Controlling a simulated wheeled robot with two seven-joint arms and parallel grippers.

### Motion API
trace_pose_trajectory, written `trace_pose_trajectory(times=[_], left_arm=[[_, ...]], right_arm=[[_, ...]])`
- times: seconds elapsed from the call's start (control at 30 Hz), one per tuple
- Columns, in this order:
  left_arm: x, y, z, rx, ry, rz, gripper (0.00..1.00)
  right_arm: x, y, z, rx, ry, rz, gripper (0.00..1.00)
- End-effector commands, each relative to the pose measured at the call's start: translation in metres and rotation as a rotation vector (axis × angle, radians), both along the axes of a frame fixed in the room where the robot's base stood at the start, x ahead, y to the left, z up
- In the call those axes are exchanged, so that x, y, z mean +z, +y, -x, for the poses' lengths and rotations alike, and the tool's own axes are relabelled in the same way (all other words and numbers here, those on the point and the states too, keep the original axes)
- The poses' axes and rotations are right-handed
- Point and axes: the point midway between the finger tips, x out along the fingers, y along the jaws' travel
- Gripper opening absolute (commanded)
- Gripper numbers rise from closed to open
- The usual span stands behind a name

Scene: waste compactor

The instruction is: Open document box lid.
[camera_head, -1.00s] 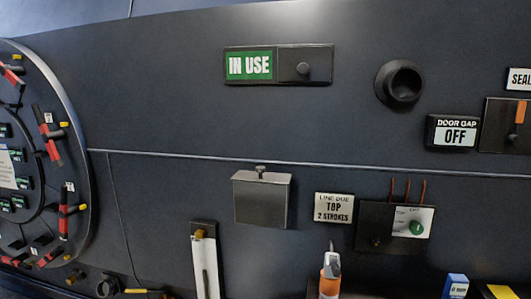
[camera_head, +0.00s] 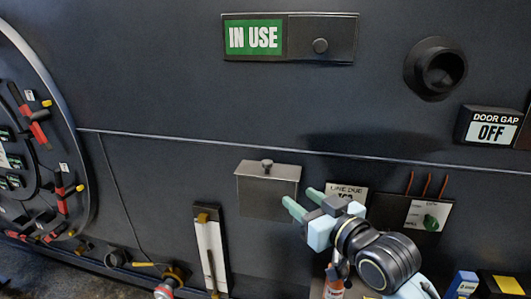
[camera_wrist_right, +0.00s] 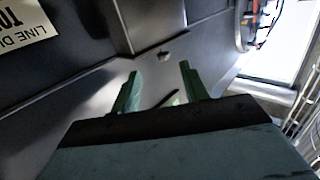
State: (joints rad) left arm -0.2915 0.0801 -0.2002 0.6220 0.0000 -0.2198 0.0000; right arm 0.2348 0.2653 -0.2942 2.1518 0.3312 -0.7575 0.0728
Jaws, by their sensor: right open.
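The document box appears to be the grey metal box (camera_head: 268,195) on the dark wall in the head view. Its lid (camera_head: 268,171) is shut and has a small knob (camera_head: 267,163) on top. My right gripper (camera_head: 300,198) is open and empty, with its green fingertips by the box's right side, below the lid's level. I cannot tell whether they touch the box. The right wrist view shows the open green fingers (camera_wrist_right: 160,85) with nothing between them; the box is not clearly recognisable there. My left gripper is not in view.
The line due sign (camera_head: 347,193) is partly hidden behind my right gripper. A panel with a green knob (camera_head: 430,220) is to its right. A white vertical plate (camera_head: 211,252) is below left of the box. The wall above the box is clear up to a thin rail.

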Motion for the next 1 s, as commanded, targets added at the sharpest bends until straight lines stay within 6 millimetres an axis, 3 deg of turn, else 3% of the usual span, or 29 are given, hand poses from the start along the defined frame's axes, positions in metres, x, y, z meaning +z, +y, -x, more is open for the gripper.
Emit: trace_pose_trajectory(times=[0.03, 0.17, 0.53, 0.8, 1.0], left_arm=[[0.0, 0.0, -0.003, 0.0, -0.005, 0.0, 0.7], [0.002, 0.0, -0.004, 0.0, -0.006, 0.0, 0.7], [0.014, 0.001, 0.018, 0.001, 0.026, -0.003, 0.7], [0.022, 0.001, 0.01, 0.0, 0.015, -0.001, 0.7], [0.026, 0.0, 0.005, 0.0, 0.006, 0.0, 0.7]], right_arm=[[0.011, 0.002, -0.004, 0.008, -0.028, -0.009, 0.45], [0.023, 0.006, -0.011, 0.018, -0.059, -0.022, 0.45], [0.024, 0.031, -0.062, 0.017, -0.058, -0.023, 0.45], [0.023, 0.052, -0.102, 0.017, -0.058, -0.022, 0.45], [0.022, 0.061, -0.12, 0.018, -0.058, -0.022, 0.45]])
